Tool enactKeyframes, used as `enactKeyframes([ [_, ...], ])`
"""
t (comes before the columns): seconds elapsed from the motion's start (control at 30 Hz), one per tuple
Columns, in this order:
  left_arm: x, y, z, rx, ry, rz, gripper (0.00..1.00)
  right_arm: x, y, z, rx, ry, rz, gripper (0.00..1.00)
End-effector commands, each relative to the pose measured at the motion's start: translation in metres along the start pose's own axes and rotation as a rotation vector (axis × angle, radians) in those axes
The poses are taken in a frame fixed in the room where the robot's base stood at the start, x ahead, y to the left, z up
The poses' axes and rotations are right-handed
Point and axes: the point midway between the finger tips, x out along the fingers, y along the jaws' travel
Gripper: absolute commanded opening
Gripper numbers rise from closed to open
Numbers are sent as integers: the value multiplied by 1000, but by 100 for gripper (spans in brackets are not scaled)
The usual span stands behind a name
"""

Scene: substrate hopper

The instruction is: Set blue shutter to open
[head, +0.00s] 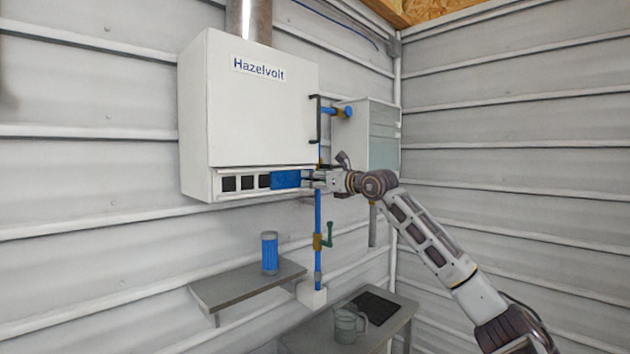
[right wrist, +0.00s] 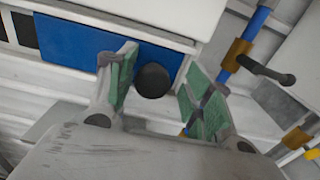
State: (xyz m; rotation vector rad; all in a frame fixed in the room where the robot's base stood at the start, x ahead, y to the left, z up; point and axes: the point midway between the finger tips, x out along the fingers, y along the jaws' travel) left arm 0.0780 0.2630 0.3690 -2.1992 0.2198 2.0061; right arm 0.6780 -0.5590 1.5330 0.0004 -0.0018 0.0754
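The blue shutter (head: 286,179) is a flat blue plate in the slot strip along the bottom of the white Hazelvolt cabinet (head: 245,110). It covers the right part of the strip; several dark openings (head: 247,182) show to its left. In the right wrist view the blue shutter (right wrist: 75,45) has a round black knob (right wrist: 153,80) near its right end. My right gripper (head: 309,180) is at the shutter's right end. In the wrist view its green-padded fingers (right wrist: 155,92) are spread on either side of the knob, with gaps showing. My left gripper is not in view.
A shelf (head: 245,287) holds a blue cylinder (head: 269,252). A clear jug (head: 346,325) stands on the lower table.

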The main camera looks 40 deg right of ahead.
Motion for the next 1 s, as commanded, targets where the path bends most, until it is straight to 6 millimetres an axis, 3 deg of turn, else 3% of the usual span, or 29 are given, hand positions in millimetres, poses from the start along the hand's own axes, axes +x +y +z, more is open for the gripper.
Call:
enactKeyframes([
  [0.47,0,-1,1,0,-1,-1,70,-2,1,-2,1,3,2,52],
  [1.0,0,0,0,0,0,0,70,-21,1,-2,0,3,2,52],
])
